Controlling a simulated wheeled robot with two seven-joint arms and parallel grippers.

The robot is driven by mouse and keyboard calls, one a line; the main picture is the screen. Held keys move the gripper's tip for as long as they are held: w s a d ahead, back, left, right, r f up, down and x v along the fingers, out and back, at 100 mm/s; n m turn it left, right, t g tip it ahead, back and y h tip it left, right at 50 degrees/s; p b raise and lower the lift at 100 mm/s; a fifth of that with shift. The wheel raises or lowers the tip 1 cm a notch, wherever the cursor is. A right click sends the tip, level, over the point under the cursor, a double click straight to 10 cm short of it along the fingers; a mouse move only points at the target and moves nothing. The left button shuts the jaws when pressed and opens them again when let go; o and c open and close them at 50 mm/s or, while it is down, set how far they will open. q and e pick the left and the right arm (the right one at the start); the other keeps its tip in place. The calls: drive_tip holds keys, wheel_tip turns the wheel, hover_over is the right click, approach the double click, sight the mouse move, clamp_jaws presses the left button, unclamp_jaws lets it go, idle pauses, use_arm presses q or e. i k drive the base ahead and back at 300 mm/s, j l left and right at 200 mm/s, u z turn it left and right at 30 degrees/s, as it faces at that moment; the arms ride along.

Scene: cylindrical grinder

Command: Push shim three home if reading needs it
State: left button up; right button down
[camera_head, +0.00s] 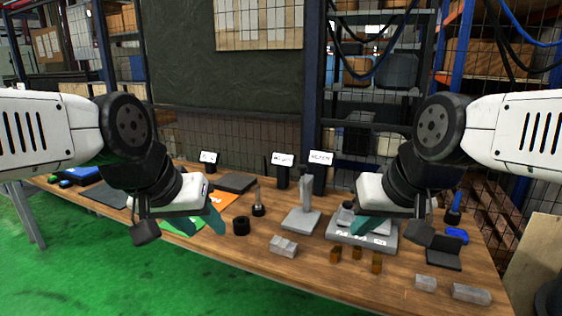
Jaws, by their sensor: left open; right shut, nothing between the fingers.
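A grey block-like fixture (385,243) with pale labels on its front edge stands right of centre on the wooden table. My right gripper (368,226) is shut and empty, in front of or above this fixture, and hides part of it. I cannot tell which thing is shim three. Small display panels (321,158) stand at the back, their text too small to read. My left gripper (212,218) is open and empty above the table's left part, near a green mat (182,228).
A grey stand (300,220) with an upright post is at the centre. A black ring (241,226) and a metal block (284,246) lie near it. More metal blocks (471,293) lie at the front right.

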sight(377, 263)
drive_tip(key=l+z, duration=0.15)
drive_tip(key=z, duration=0.25)
drive_tip(key=l+z, duration=0.1)
drive_tip(key=z, duration=0.25)
